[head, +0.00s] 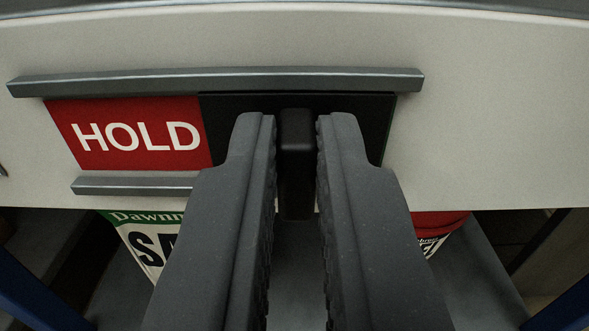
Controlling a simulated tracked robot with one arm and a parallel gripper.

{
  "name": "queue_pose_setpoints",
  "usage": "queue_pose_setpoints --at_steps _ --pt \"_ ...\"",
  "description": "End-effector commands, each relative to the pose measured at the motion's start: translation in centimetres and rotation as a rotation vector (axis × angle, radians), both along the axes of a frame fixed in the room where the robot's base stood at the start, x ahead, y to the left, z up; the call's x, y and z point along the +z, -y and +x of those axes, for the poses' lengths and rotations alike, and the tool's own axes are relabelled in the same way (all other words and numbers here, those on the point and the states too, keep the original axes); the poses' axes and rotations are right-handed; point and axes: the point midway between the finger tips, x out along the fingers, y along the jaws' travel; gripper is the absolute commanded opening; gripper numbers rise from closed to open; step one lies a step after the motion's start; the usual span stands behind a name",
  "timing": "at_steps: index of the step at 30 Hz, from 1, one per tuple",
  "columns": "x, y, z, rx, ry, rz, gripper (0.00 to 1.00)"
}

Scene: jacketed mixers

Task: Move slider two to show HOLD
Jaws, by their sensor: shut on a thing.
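A slider sign is on the pale panel in the head view. Its red field with white HOLD lettering (136,134) shows at the left. A black sliding plate (362,115) covers the right part, beside the red field. A black knob (297,165) stands out from the plate. My gripper (297,122) has its two dark fingers on either side of the knob and is shut on it. The fingers hide part of the plate and of the lower rail. No number for this slider can be read.
A grey upper rail (215,81) and a lower rail (130,186) bound the sign. The panel (490,120) is bare to the right. Below it are a green-and-white labelled item (140,235) and a red-topped container (440,222). Blue bars stand at both lower corners.

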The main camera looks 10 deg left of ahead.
Motion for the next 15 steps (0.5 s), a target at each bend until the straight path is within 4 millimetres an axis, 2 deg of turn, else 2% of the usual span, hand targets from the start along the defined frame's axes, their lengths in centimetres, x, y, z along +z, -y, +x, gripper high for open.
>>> queue_pose_setpoints --at_steps 4,13,14,15 --pt "0.10 -0.53 -0.05 0.016 0.002 0.000 0.00" --pt "0.08 -0.25 -0.04 0.013 0.002 0.000 0.00" --pt "0.08 -0.23 -0.03 0.013 0.002 0.000 0.18" --pt "0.07 -0.25 -0.05 0.013 0.002 0.000 0.29"
